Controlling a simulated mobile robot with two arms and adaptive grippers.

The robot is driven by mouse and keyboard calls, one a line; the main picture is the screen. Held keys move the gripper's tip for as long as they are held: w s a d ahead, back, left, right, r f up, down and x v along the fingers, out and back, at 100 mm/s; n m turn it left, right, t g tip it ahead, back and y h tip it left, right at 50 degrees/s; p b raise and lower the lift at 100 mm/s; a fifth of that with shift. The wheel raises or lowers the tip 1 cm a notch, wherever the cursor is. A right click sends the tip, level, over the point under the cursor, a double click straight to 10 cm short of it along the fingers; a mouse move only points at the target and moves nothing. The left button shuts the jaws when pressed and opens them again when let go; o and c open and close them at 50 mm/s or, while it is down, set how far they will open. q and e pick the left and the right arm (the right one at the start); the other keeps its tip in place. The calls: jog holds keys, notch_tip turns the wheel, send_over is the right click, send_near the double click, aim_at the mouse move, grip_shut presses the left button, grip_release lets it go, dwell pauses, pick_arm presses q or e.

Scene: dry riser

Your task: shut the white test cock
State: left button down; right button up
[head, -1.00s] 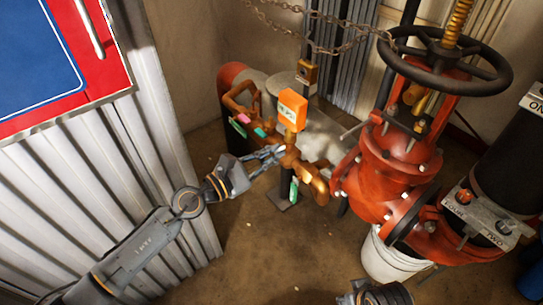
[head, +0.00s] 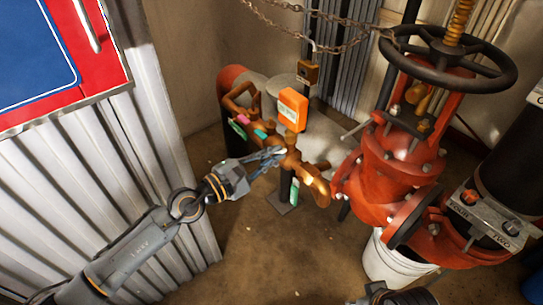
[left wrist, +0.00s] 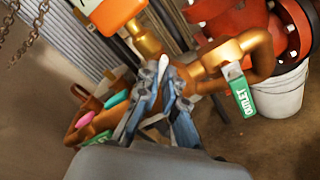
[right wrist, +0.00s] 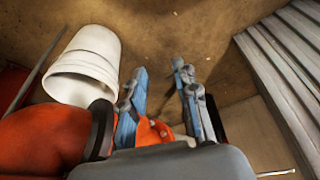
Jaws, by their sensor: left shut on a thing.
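The white test cock shows only as a small pale bit (head: 281,151) at my left fingertips, on the brass pipework below the orange tag. My left gripper (head: 276,155) reaches in from the left and is shut on it. In the left wrist view, the left fingers (left wrist: 168,78) close around a pale handle (left wrist: 164,63) against the brass body; the fingers hide most of it. My right gripper (right wrist: 162,76) is open and empty, low in front of the red valve.
An orange tag (head: 292,108) hangs just above the left fingers. The red valve (head: 395,170) stands right, above a white bucket (head: 390,262). A corrugated panel (head: 150,140) is left. Open floor lies in front.

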pick_arm(q)
jog(key=shift+m+b, duration=1.25)
jog(key=shift+m, duration=2.65)
jog(key=c, duration=1.5)
grip_release()
pick_arm(e)
jog(key=w+a+t, duration=0.1)
jog(key=w+t, duration=0.2)
jog(key=w, duration=0.2)
jog(key=shift+w+a+f+y, duration=0.25)
jog(key=shift+w+a+y, duration=0.15)
pick_arm(q)
jog(key=shift+s+a, duration=0.1)
